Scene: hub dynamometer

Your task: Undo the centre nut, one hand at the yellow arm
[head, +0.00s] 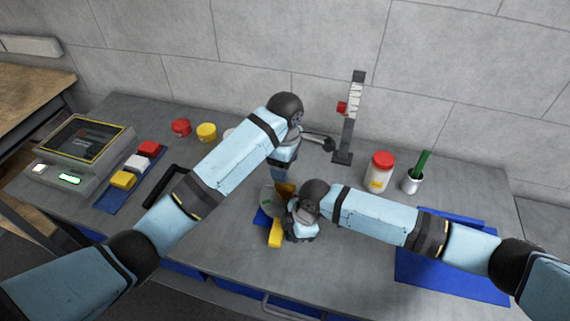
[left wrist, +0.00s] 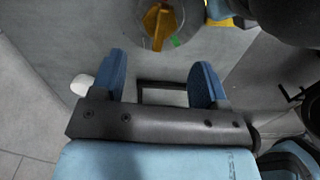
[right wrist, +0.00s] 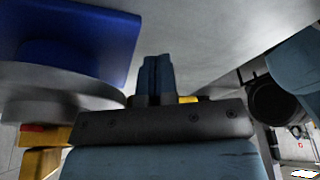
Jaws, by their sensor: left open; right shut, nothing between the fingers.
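The hub stands at the table's middle, mostly hidden by my arms in the head view; its grey disc (head: 268,201) shows in part. A yellow block (head: 275,234), seemingly the yellow arm, sticks out in front. In the left wrist view, a yellow winged piece (left wrist: 159,23) sits on a round disc; it may be the centre nut. My left gripper (left wrist: 160,80) is open and empty, the winged piece beyond its fingertips. My right gripper (right wrist: 157,75) is shut and empty beside the grey disc (right wrist: 60,95). A yellow block (right wrist: 40,162) shows lower left there.
A console (head: 75,150) and coloured blocks (head: 124,180) are at left, with red (head: 181,127) and yellow (head: 207,132) pots behind. An upright gauge (head: 351,120), red-lidded jar (head: 379,172) and cup (head: 411,182) stand at back right. A blue mat (head: 440,277) lies right.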

